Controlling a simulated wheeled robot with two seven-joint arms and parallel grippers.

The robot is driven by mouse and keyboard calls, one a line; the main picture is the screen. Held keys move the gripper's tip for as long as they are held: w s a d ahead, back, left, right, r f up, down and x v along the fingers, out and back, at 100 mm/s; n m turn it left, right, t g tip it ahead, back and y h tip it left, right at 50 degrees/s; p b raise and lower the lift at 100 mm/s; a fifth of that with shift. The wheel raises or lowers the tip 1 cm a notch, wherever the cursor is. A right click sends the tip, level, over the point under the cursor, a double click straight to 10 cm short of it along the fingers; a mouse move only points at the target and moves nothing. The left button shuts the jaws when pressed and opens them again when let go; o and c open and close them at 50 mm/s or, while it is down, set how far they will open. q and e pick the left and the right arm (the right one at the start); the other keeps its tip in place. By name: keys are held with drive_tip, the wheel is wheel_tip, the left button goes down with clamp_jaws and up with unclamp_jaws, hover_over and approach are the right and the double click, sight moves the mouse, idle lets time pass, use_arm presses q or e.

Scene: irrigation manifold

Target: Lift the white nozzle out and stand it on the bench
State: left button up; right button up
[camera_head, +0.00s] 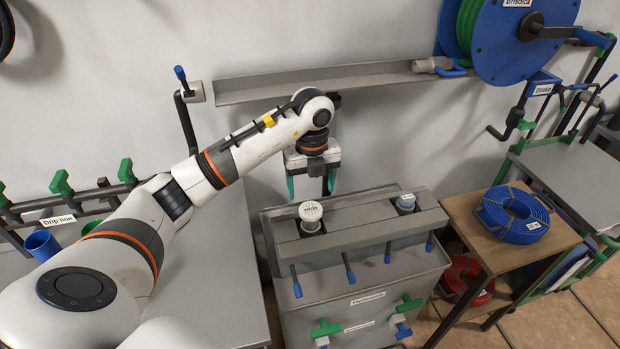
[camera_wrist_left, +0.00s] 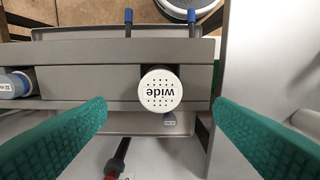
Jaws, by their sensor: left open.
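The white nozzle (camera_head: 311,212) has a round cap and sits in a socket at the left end of the grey manifold block. In the left wrist view its cap (camera_wrist_left: 160,90) shows small holes and the word "wide". My left gripper (camera_head: 312,190) is open, pointing down behind and above the nozzle. In the left wrist view its two green fingers (camera_wrist_left: 160,118) stand on either side of the cap, apart from it. The nozzle's lower part is hidden in the block. The bench (camera_head: 215,290) is the grey surface left of the manifold. My right gripper is not in view.
A second, blue-grey nozzle (camera_head: 406,202) sits at the manifold's right end. Blue-tipped levers (camera_head: 350,272) stick out along its front. A blue cup (camera_head: 41,244) stands at the left. A wooden side table (camera_head: 470,222) holds a blue hose coil (camera_head: 514,212). The bench's middle looks clear.

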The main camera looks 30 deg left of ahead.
sight(311, 210)
use_arm(q)
wheel_tip(311, 210, down, 10)
drive_tip(key=shift+p, duration=1.15)
drive_tip(key=shift+f, duration=0.75)
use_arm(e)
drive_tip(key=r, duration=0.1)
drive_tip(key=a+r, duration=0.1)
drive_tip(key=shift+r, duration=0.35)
use_arm(q)
drive_tip(key=shift+c, duration=0.4)
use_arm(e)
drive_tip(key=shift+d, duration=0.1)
use_arm(q)
drive_tip(key=c, duration=1.1)
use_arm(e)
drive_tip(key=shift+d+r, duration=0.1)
use_arm(q)
drive_tip(key=shift+r+p, duration=0.25)
drive_tip(key=shift+p, duration=0.05)
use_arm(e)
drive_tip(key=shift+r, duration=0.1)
